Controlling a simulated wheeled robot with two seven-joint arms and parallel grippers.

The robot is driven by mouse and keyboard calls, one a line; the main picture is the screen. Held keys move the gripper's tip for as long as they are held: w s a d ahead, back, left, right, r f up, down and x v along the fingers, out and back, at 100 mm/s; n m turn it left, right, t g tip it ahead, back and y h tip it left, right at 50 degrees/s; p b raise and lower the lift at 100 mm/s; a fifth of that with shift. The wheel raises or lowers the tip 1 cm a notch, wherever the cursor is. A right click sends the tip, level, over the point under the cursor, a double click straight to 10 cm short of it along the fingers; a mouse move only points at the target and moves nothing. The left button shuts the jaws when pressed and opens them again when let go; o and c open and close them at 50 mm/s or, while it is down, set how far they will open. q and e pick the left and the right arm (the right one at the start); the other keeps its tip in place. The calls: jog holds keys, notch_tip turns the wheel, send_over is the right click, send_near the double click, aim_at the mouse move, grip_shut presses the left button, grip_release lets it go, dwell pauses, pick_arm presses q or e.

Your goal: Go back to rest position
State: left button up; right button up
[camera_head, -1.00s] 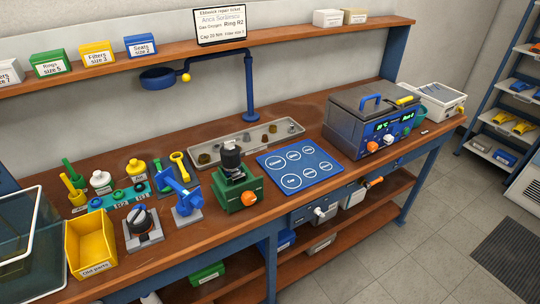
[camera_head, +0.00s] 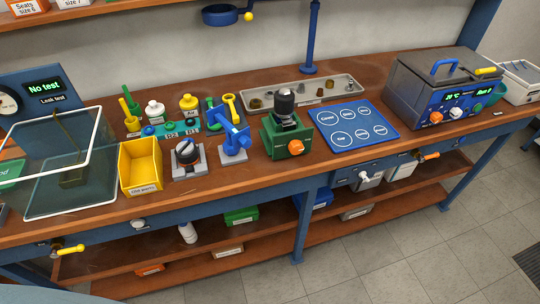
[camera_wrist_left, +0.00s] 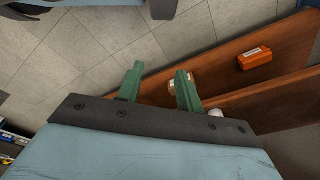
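My left gripper (camera_wrist_left: 158,82) shows in the left wrist view with its two green fingers apart and nothing between them. It hangs over the tiled floor near the bench's lower shelf. The head view shows neither gripper; a pale blue rounded part at its bottom left edge looks like mine. The workbench (camera_head: 230,195) holds a green stand with a black-topped regulator (camera_head: 285,125), a blue mat with marked circles (camera_head: 352,124), a grey parts tray (camera_head: 330,88) and a yellow old parts bin (camera_head: 140,167).
A test box with a clear open lid (camera_head: 70,190) stands at the left of the bench. A grey heated unit (camera_head: 440,85) stands at the right. An orange box (camera_wrist_left: 254,58) lies on the lower shelf. The floor (camera_head: 400,250) in front is clear.

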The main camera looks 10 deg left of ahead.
pick_arm(q)
jog(key=s+a+f, duration=0.2)
jog(key=s+f, duration=0.5)
jog(key=s, duration=0.2)
jog(key=shift+s+f+g+b, duration=0.2)
jog(key=shift+s+g+b, duration=0.2)
jog(key=shift+b, duration=0.05)
